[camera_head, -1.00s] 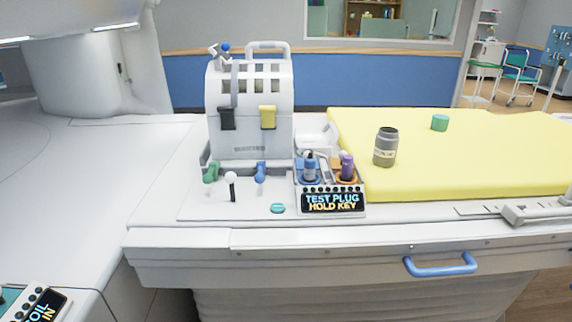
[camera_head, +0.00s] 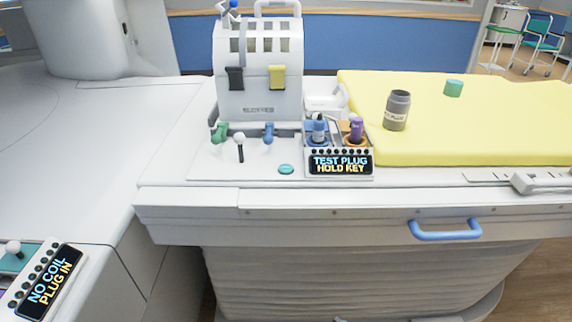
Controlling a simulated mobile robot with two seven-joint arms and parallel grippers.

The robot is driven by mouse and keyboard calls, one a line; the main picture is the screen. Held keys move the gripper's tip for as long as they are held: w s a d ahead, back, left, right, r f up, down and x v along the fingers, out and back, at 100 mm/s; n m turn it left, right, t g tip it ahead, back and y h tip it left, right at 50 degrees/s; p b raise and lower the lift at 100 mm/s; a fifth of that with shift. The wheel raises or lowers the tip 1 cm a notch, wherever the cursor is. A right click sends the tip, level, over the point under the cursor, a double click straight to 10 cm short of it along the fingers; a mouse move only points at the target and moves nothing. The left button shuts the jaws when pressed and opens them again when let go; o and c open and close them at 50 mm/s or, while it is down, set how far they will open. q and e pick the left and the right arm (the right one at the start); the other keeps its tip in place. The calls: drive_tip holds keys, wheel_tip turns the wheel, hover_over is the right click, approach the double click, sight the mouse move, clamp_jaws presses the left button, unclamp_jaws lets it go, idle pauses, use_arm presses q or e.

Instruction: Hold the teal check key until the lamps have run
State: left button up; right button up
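The teal check key (camera_head: 286,169) is a small flat oval button on the white panel (camera_head: 215,165), left of a display (camera_head: 339,162) reading "TEST PLUG HOLD KEY". Nothing touches the key. A row of small dark round lamps (camera_head: 340,152) runs along the display's top edge; none looks lit. A blue-grey plug (camera_head: 318,129) and a purple plug (camera_head: 356,130) stand upright in holders behind the display. Neither of my grippers is in view.
A white-topped lever (camera_head: 240,148) and green (camera_head: 219,132) and blue (camera_head: 268,133) handles stand behind the key. A grey jar (camera_head: 397,111) sits on the yellow mattress (camera_head: 470,140). A second display (camera_head: 47,283) at lower left reads "NO COIL PLUG IN".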

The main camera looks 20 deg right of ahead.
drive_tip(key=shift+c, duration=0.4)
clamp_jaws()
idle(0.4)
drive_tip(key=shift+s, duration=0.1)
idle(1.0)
